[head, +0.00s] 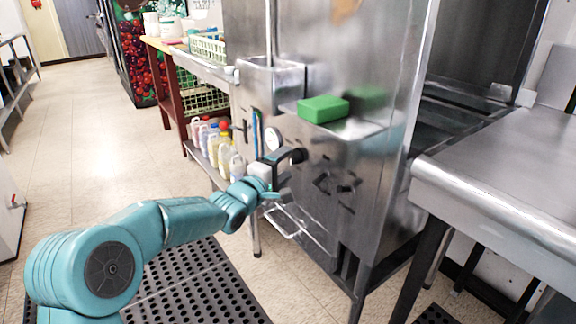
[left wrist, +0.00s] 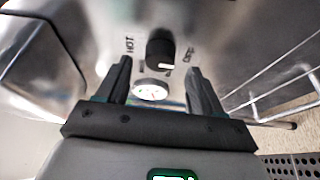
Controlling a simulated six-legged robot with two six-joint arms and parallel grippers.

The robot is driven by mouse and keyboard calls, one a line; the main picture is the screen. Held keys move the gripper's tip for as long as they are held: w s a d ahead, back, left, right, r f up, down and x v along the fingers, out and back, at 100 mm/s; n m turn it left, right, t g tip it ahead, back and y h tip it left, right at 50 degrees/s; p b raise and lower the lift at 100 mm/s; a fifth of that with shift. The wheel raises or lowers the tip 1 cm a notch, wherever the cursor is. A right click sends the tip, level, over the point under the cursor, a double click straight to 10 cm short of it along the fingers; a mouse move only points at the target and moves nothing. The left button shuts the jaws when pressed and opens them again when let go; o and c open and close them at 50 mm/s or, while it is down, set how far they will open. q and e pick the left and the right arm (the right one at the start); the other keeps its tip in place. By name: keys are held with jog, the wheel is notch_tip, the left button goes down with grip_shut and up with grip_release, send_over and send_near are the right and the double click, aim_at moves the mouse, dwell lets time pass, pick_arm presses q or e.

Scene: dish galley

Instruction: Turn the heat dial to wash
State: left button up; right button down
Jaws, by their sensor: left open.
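The heat dial (left wrist: 160,48) is a black knob with a white mark on the steel front of the dish machine. In the left wrist view it lies just beyond the fingertips, between their lines. A label reading HOT is left of it; the label to its right is hard to read. No wash label can be made out. My left gripper (left wrist: 160,78) is open and empty, its fingers pointing at the panel. In the head view the left gripper (head: 284,172) is close to the machine front, by the dial (head: 299,155). My right gripper is not in view.
A round white gauge (left wrist: 150,89) sits beside the dial, also visible in the head view (head: 273,138). A green block (head: 323,109) lies on a steel ledge above. A wire rack (head: 287,222) juts out below. Bottles (head: 225,155) stand on a shelf behind.

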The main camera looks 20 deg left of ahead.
aim_at(294, 157)
pick_arm(q)
jog(key=shift+x, duration=1.25)
jog(key=c, duration=1.1)
jog(key=shift+o, duration=0.3)
